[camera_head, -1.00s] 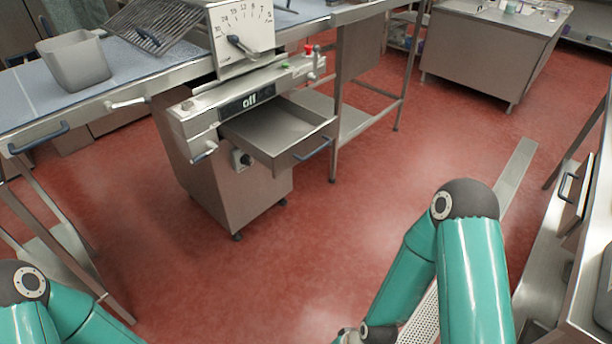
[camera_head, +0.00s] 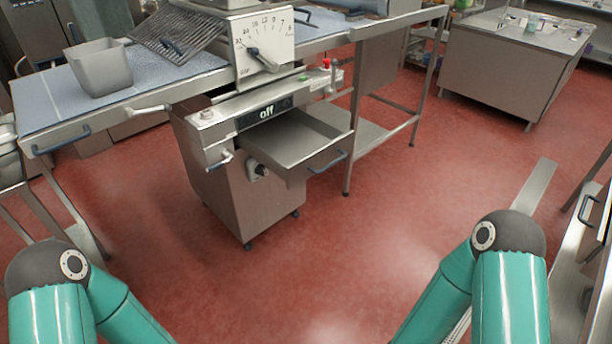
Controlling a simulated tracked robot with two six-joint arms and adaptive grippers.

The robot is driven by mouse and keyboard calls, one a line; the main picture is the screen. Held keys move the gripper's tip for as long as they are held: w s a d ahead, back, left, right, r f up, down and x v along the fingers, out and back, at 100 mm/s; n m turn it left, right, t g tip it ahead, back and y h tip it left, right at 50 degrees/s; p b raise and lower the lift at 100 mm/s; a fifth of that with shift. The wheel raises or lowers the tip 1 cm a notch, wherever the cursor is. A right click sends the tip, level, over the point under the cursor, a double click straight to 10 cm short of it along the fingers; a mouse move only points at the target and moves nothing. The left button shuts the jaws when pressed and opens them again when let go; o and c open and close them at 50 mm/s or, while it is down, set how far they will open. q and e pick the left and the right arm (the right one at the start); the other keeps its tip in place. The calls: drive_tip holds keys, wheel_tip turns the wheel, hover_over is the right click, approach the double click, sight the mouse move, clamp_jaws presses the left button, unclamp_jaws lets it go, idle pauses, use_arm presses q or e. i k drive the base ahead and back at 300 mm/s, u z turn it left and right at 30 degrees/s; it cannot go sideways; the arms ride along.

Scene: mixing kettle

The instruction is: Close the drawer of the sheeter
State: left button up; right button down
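The sheeter (camera_head: 222,188) stands ahead, left of centre, with a metal body, a dial panel on top and a display that reads "off". Its drawer (camera_head: 304,150) is pulled out toward the right and front, and looks empty. A blue handle (camera_head: 327,162) is on the drawer's front. My two green arms come in at the bottom left and bottom right, well short of the drawer. Both grippers are below the picture and cannot be seen.
A grey bin (camera_head: 100,70) stands on the sheeter's blue belt (camera_head: 42,100). A steel cabinet (camera_head: 508,68) is at the back right. A counter with a handle (camera_head: 587,208) is at the right edge. The red floor (camera_head: 300,270) between me and the sheeter is clear.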

sight(296, 145)
drive_tip(key=i, duration=0.95)
